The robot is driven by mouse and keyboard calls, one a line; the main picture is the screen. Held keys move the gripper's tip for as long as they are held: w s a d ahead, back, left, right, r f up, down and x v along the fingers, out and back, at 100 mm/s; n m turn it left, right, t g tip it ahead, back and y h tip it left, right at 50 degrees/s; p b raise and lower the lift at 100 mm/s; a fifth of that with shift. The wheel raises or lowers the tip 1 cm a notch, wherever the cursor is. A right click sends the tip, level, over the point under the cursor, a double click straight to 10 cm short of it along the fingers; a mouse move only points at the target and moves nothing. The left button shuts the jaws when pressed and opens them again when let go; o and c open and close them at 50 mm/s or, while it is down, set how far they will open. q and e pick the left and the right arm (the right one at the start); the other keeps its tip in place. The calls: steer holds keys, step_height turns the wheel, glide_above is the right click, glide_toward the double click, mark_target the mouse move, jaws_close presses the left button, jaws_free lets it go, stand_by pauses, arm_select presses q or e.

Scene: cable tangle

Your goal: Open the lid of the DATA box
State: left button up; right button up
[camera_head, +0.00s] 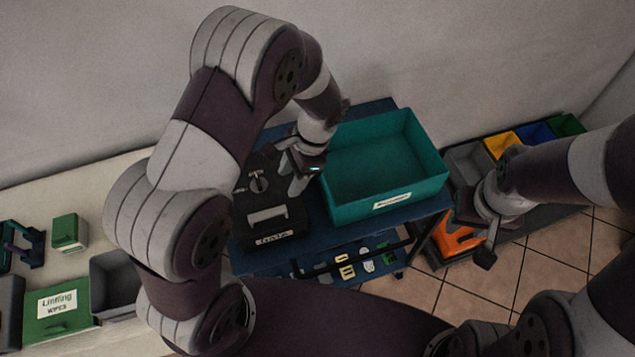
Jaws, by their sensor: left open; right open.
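I cannot make out a box that reads DATA. A black box or device (268,215) with a knob on top and a small white front label, too blurred to read surely, sits on the left of the blue table. My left gripper (294,178) is open and points down over the right side of this black box, beside the teal bin. Whether it touches the box cannot be told, and my arm hides part of the box's back. My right gripper (478,232) is open and empty, right of the table, in front of an orange thing (455,243).
An open teal bin (345,200) with a white label stands on the blue table (385,105). Small items lie on a lower shelf. Several coloured bins (500,142) line the right. A left counter holds a green wipes box (58,312), a green block (69,233) and a grey bin (115,285).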

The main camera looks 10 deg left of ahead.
arm_select(q)
steer(key=m+p, duration=0.1)
steer(key=p, duration=0.2)
glide_toward(267, 213)
steer(key=x, duration=0.6)
steer(key=shift+w+d+f, duration=0.1)
steer(key=shift+d+f, duration=0.05)
steer(key=shift+d, duration=0.1)
steer(key=shift+a+f, duration=0.2)
steer(key=shift+f, duration=0.15)
steer(key=shift+s+a+f, duration=0.1)
steer(key=shift+s+a, duration=0.15)
steer(key=shift+s, duration=0.15)
steer(key=shift+w+d, duration=0.15)
steer(key=c, duration=0.8)
jaws_close()
arm_select(e)
steer(key=r, duration=0.3)
steer(key=shift+s+a, duration=0.3)
steer(key=shift+a, duration=0.05)
